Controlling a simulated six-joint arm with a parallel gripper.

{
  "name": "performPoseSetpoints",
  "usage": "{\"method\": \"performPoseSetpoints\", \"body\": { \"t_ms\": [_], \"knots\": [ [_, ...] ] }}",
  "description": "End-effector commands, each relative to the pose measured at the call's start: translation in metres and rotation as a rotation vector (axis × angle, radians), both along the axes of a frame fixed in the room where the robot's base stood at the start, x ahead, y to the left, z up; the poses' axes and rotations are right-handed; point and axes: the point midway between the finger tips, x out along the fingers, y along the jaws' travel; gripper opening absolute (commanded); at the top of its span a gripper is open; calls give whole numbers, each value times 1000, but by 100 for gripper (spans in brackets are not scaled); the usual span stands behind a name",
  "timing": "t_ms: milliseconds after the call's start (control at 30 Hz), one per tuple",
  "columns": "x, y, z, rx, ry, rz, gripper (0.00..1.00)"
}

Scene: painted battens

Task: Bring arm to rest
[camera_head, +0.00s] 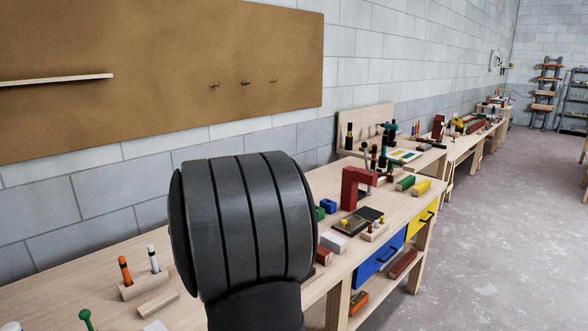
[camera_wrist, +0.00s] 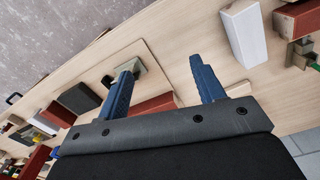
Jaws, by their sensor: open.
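My gripper (camera_wrist: 165,64) shows in the wrist view with two blue fingers spread apart over the pale wooden bench. Nothing is held between the fingers. In the head view my dark grey arm fills the middle and hides the gripper.
The bench (camera_head: 330,268) runs along a block wall under a brown pegboard (camera_head: 160,70). A red clamp-like frame (camera_head: 352,188) stands on it. Blue (camera_head: 378,259) and yellow (camera_head: 422,219) drawers are underneath. A pen holder (camera_head: 146,285) stands at left. The floor at right is clear.

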Motion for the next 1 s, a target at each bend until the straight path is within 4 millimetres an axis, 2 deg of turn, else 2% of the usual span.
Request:
{"method": "performPoseSetpoints", "body": {
  "t_ms": [300, 1000],
  "knots": [
    [5, -14, 0, 0, 0, 108, 62],
    [5, -15, 0, 0, 0, 117, 62]
  ]
}}
